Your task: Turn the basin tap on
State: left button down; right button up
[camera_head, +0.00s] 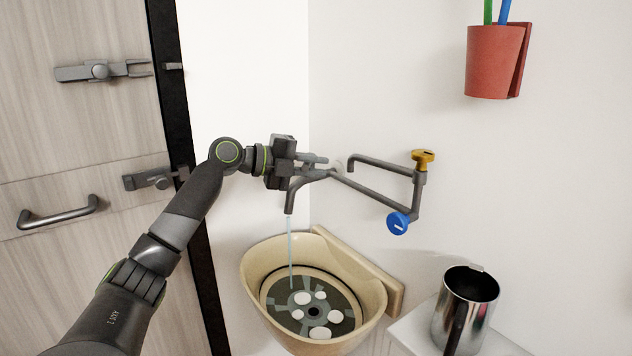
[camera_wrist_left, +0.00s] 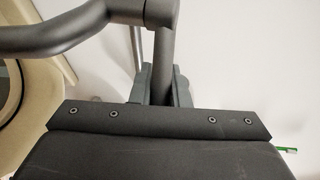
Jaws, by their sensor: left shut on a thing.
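The basin tap (camera_head: 293,197) is a grey bent pipe fixed to the wall above the cream basin (camera_head: 373,320). A thin stream of water (camera_head: 290,250) falls from its spout into the basin. My left gripper (camera_head: 318,166) is at the tap, shut on a part of it. In the left wrist view the tap's grey pipe (camera_wrist_left: 163,60) runs down between the dark fingers (camera_wrist_left: 160,88). The fingers hide the held part in the head view. My right gripper is in neither view.
Grey wall pipes carry a yellow knob (camera_head: 423,158) and a blue knob (camera_head: 399,223) right of the tap. A metal mug (camera_head: 466,305) stands on a white surface at lower right. A red cup (camera_head: 494,62) hangs high on the wall. A wooden door (camera_head: 80,130) is at left.

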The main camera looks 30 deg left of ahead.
pick_arm(q)
jog(key=shift+s+a+m+g+h+b, duration=0.2)
jog(key=shift+a+m+g+h+b, duration=0.05)
jog(key=shift+m+g+h+b, duration=0.4)
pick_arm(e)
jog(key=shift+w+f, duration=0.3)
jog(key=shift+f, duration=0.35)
pick_arm(q)
jog(key=c, duration=1.4)
grip_release()
jog(key=shift+a, duration=0.1)
jog(key=shift+s+a, duration=0.2)
jog(key=b+v, duration=0.2)
jog(key=v, duration=0.5)
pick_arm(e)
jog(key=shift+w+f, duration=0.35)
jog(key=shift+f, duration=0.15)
